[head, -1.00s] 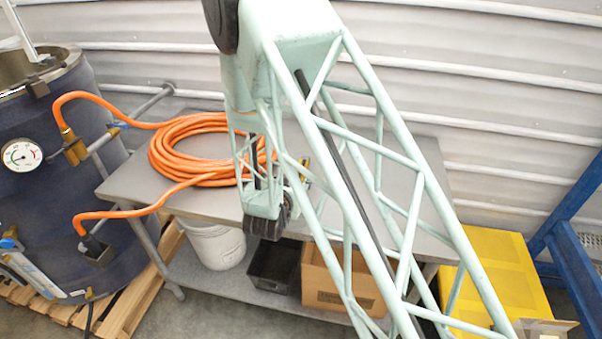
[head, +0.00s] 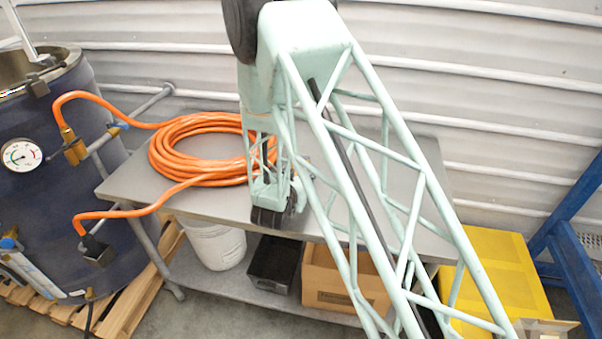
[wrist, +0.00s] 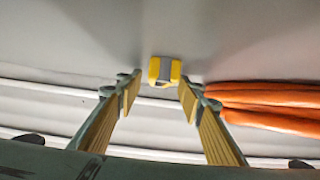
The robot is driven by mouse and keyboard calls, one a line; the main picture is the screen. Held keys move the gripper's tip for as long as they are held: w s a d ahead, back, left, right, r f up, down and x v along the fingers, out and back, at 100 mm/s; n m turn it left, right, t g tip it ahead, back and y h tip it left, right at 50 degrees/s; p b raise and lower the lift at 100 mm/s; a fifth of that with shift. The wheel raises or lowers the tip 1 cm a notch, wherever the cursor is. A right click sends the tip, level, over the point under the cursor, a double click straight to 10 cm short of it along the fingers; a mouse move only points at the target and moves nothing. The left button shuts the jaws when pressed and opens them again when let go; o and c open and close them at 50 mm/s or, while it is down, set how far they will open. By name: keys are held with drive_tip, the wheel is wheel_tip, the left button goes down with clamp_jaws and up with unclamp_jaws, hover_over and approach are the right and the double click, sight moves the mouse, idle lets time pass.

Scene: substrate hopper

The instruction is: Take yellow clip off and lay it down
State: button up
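A small yellow clip (wrist: 165,71) with a grey middle band shows in the wrist view, against the grey surface of the table (head: 365,186). It sits just beyond and between my fingertips, apart from both. My gripper (wrist: 160,92) is open and empty, with yellow-ribbed fingers on either side. In the head view my gripper (head: 272,215) is low over the table's front part. The clip is not clear in the head view, where my arm covers that area.
A coiled orange hose (head: 165,155) lies on the table left of my gripper and runs to a dark tank (head: 50,210) with a gauge. A white bucket (head: 212,245), black bin (head: 273,265) and cardboard box (head: 340,285) stand on the lower shelf. A yellow box (head: 495,270) is at right.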

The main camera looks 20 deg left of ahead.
drive_tip(key=shift+w+f, duration=0.1)
drive_tip(key=shift+w, duration=0.2)
idle(0.4)
drive_tip(key=c, duration=1)
drive_tip(key=shift+r, duration=1.65)
drive_tip(key=shift+s+r, duration=0.15)
drive_tip(key=shift+s, duration=0.15)
drive_tip(key=s+d, duration=0.2)
drive_tip(key=s, duration=0.2)
drive_tip(key=s+d+r, duration=0.1)
drive_tip(key=s, duration=0.4)
drive_tip(key=s+d, duration=0.2)
drive_tip(key=s, duration=0.3)
drive_tip(key=shift+s+d+r, duration=0.2)
drive_tip(key=shift+d, duration=0.15)
